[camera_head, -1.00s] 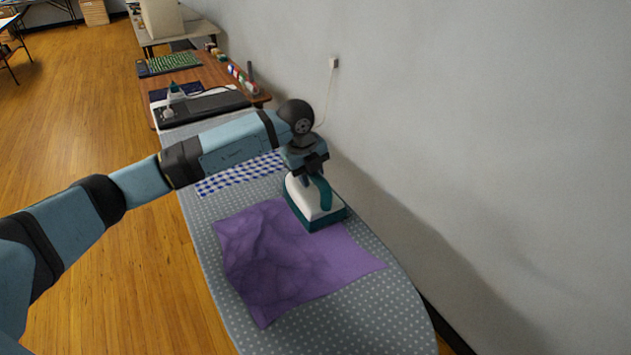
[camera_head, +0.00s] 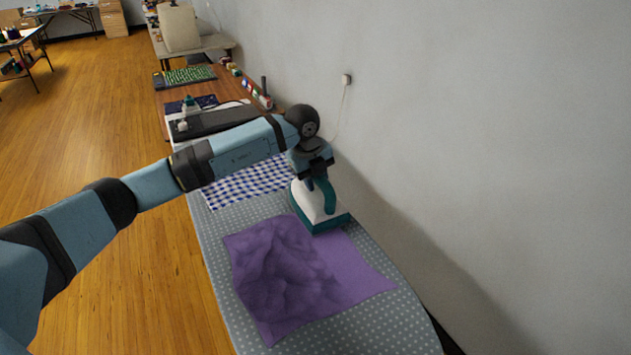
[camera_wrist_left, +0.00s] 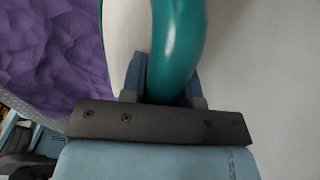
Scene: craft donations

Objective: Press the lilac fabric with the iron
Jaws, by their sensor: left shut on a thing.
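The lilac fabric (camera_head: 290,285) lies on the dotted ironing board (camera_head: 223,293). Its left and middle are crumpled; a strip along its right side looks smooth. The white and teal iron (camera_head: 312,203) is at the fabric's far right edge, sole down, overlapping that edge in the picture; I cannot tell whether it touches the cloth. My left gripper (camera_head: 316,178) is shut on the iron's teal handle, which the left wrist view shows between the fingers (camera_wrist_left: 166,85). The fabric shows at the left of that view (camera_wrist_left: 45,55). My right gripper is not in view.
A blue checked cloth (camera_head: 245,184) lies on the board beyond the fabric. Farther back, a brown table (camera_head: 233,93) holds a dark mat, a green-topped item and small bottles. A grey wall (camera_head: 480,120) with an outlet (camera_head: 347,79) runs close along the right. Wooden floor is open at left.

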